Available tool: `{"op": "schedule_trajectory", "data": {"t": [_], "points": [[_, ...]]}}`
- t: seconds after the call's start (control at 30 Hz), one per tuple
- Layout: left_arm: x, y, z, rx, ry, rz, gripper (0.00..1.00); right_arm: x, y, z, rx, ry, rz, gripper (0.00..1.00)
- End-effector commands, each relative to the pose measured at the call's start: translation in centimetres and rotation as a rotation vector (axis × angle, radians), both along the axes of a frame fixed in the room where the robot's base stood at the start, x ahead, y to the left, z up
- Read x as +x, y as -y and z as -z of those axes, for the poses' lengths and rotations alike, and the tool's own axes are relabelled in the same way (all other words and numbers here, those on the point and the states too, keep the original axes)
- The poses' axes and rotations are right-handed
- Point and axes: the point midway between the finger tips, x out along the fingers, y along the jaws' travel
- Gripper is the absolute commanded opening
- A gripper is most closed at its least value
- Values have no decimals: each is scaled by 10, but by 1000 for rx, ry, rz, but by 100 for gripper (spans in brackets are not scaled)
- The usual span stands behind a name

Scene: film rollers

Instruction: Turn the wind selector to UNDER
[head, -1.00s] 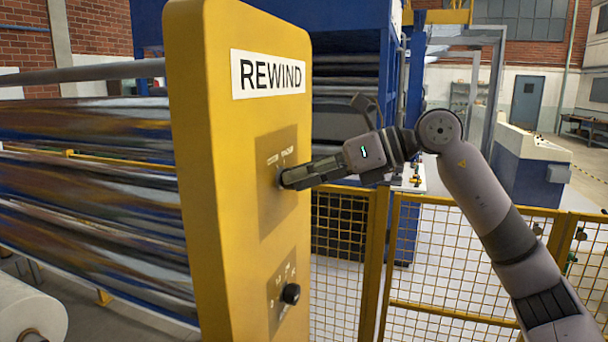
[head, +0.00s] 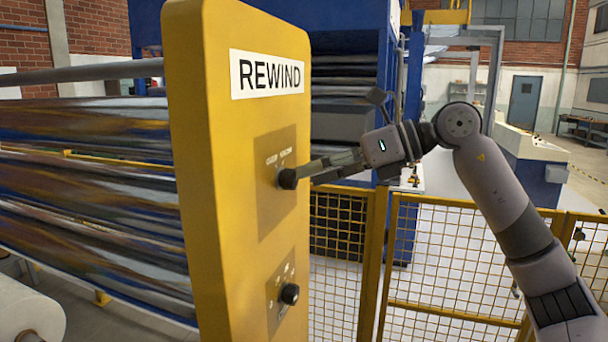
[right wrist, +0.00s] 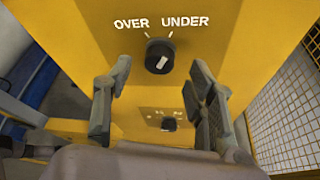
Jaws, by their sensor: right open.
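The black wind selector knob (head: 287,178) is on a plate on the yellow REWIND panel (head: 232,140). In the right wrist view the knob (right wrist: 158,54) sits below the white words OVER (right wrist: 122,24) and UNDER (right wrist: 185,21). My right gripper (head: 312,170) is just off the panel, in front of the knob. In the right wrist view its fingers (right wrist: 158,100) are spread and empty, with the knob beyond them and nothing held. My left gripper is not in view.
A second black knob (head: 290,294) sits lower on the same panel. Yellow mesh fencing (head: 450,255) stands behind and below my right arm. Film rollers (head: 90,190) lie left of the panel.

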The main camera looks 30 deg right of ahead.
Motion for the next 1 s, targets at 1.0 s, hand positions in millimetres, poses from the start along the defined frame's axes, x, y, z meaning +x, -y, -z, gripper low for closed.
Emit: {"op": "schedule_trajectory", "data": {"t": [1.0], "points": [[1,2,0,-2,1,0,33,-55,63,-33,1,-1,0,51]]}}
